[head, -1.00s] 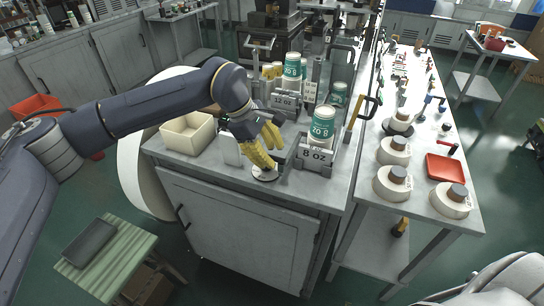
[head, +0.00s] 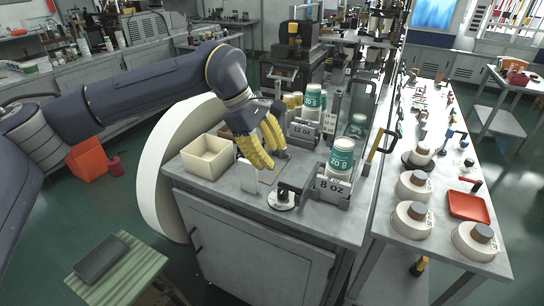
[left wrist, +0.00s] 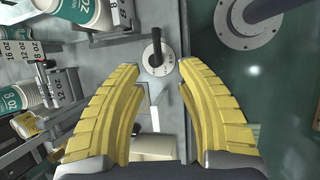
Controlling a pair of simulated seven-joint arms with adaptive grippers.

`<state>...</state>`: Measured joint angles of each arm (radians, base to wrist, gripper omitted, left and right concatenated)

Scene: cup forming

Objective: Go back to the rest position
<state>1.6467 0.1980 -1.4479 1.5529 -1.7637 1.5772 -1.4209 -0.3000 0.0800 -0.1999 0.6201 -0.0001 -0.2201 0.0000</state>
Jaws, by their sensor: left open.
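My left gripper (head: 266,148) has yellow ribbed fingers and is open and empty above the grey bench top (head: 300,234). In the left wrist view its two fingers (left wrist: 160,85) stand wide apart. A round dial with a dark lever (head: 282,198) sits on the bench in front of it; it also shows beyond the fingertips in the left wrist view (left wrist: 158,58). The gripper is apart from the dial. A green and white cup stack (head: 341,158) stands in the 8 OZ holder (head: 333,187). My right gripper is not in view.
A cream bin (head: 208,156) stands left of the gripper. The 12 OZ holder (head: 304,132) and more cups (head: 313,100) are behind.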

